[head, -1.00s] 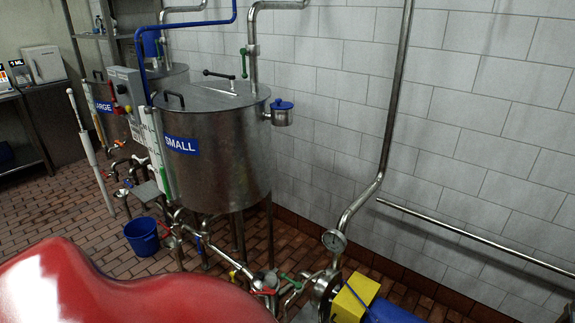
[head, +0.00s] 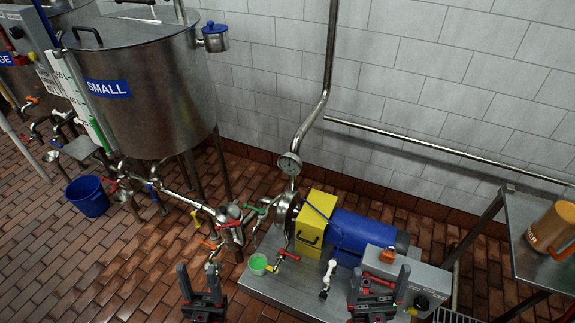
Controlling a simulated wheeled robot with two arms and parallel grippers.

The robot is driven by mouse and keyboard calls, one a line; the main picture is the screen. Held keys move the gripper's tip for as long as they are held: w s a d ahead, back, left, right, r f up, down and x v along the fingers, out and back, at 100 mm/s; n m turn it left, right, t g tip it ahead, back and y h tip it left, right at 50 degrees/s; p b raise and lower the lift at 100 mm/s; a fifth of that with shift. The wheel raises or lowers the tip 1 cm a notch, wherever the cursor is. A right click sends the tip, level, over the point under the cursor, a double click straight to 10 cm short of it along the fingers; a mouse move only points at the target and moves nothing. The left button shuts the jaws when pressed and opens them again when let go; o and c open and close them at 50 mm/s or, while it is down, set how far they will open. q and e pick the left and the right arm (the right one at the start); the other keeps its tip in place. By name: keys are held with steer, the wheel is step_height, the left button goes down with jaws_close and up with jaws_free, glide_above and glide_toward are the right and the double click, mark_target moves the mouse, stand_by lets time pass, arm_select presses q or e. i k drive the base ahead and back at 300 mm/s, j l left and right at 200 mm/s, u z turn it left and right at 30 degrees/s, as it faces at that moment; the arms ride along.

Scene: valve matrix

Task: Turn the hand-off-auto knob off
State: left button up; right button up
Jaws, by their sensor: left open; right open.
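A grey control box (head: 425,282) stands at the right end of the pump skid. A small black knob (head: 421,303) sits low on its front beside a yellow part (head: 411,311). I cannot tell for sure whether this is the hand-off-auto knob. My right gripper (head: 381,275) is open, fingers up, in front of the box's left part and left of the black knob. Red parts show between and behind its fingers; contact cannot be judged. My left gripper (head: 199,275) is open and empty, left of the skid, below an orange-handled valve (head: 211,245).
A blue motor (head: 362,236) and yellow pump housing (head: 314,222) fill the skid's middle. A steel table (head: 530,240) with an orange jug (head: 552,232) stands right. The SMALL tank (head: 150,110) and blue bucket (head: 87,196) are left.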

mark_target(420, 304)
steer(key=z, duration=1.1)
